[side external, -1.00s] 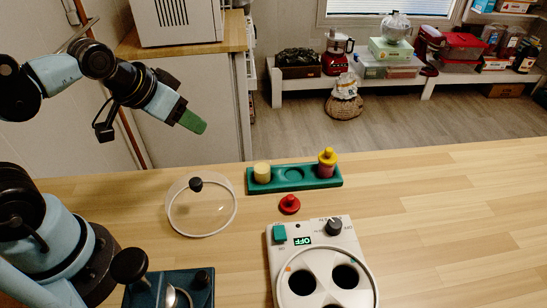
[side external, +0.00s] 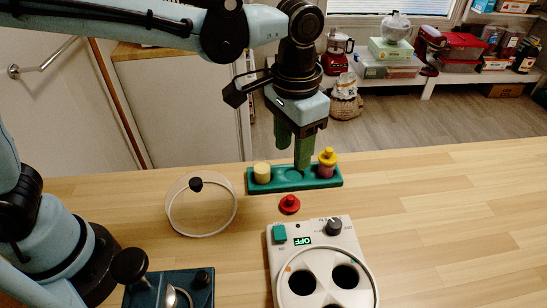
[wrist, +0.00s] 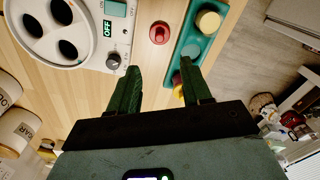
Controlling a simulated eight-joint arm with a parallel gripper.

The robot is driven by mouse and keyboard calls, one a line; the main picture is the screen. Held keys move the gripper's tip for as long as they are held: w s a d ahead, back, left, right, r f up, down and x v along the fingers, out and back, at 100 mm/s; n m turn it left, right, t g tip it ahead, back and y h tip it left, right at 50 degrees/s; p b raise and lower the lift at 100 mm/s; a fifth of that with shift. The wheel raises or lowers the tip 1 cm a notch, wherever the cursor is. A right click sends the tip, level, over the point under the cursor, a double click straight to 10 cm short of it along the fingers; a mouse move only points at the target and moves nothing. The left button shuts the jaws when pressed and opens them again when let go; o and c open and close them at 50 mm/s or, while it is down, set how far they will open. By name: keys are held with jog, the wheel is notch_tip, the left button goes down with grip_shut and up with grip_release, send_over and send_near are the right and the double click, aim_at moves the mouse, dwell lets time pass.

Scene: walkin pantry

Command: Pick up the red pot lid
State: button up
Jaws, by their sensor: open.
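The red pot lid (side external: 289,204) is a small round lid with a knob. It lies on the wooden counter between the green tray and the white appliance, and it also shows in the wrist view (wrist: 159,33). My gripper (side external: 293,157) is open and empty, pointing down above the green tray, behind the lid in the side view. In the wrist view its two green fingers (wrist: 161,72) are spread apart, with the lid beyond their tips. One finger partly hides the yellow-topped pot in the wrist view.
The green tray (side external: 292,183) holds a cream pot (side external: 262,173) and a pink pot with a yellow lid (side external: 327,163). The white appliance (side external: 315,235), reading OFF, stands in front. A clear glass lid (side external: 202,211) lies left. The counter's right is clear.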

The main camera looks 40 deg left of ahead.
aim_at(291, 197)
notch_tip(291, 197, down, 12)
jog(key=shift+w+d+f, duration=0.1)
jog(key=shift+f, duration=0.05)
dwell(0.7)
grip_shut()
